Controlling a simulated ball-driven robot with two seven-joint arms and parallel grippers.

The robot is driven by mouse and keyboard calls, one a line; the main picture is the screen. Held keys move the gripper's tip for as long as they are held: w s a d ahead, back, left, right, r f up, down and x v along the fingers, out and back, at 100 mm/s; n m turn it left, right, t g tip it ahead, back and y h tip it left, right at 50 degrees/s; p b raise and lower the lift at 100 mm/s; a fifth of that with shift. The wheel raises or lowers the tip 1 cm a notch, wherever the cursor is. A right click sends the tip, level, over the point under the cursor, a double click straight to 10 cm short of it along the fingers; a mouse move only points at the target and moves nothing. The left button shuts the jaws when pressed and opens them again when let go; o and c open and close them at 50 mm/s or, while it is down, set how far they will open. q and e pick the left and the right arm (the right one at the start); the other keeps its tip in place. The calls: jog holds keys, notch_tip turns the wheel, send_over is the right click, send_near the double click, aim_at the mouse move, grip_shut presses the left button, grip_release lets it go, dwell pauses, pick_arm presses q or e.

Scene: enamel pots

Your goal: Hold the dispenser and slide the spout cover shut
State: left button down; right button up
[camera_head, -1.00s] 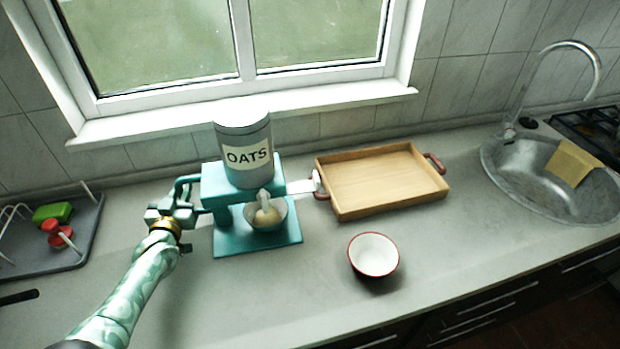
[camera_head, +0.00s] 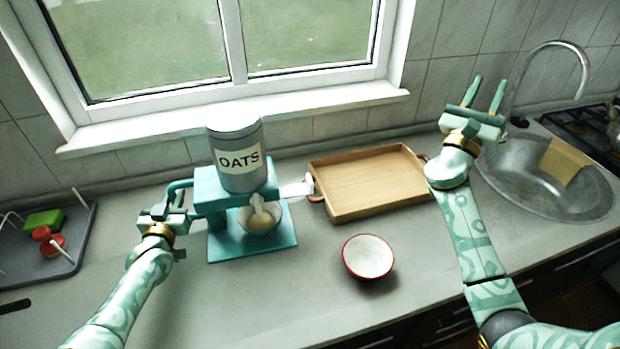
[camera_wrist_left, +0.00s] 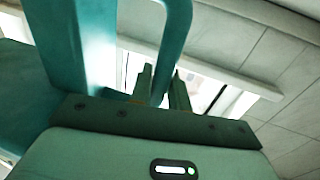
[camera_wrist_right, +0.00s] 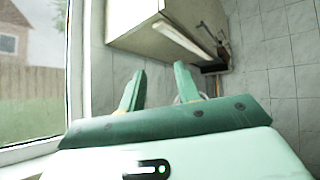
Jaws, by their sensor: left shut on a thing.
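The dispenser (camera_head: 209,190) is a teal stand with a grey canister (camera_head: 238,168) labelled OATS on top. Its white spout cover (camera_head: 297,189) sticks out to the right of the stand, with a knob at its outer end. A bowl (camera_head: 252,226) with pale contents stands on the dispenser's base under the spout. My left gripper (camera_head: 178,203) is shut on the dispenser's side handle (camera_wrist_left: 172,50), which passes between its fingers in the left wrist view. My right gripper (camera_head: 482,98) is open and empty, raised in front of the wall near the sink, well right of the cover.
A wooden tray (camera_head: 345,213) lies just right of the cover's knob. A red-rimmed white bowl (camera_head: 368,257) stands on the counter in front. A drying rack (camera_head: 84,243) is at the left, a sink (camera_head: 540,205) with a tall faucet at the right.

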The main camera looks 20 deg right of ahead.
jog(key=w+a+f+n+t+y, duration=0.4)
jog(key=a+f+n+y, duration=0.2)
jog(key=a+f+y, duration=0.75)
jog(key=n+g+y, duration=0.1)
jog(key=n+y, duration=0.1)
jog(key=y, duration=0.5)
send_near(311, 185)
jog(key=w, duration=1.2)
jog(key=shift+w+d+r, duration=0.1)
jog(key=shift+d+r, duration=0.15)
jog(key=shift+d, duration=0.1)
grip_shut()
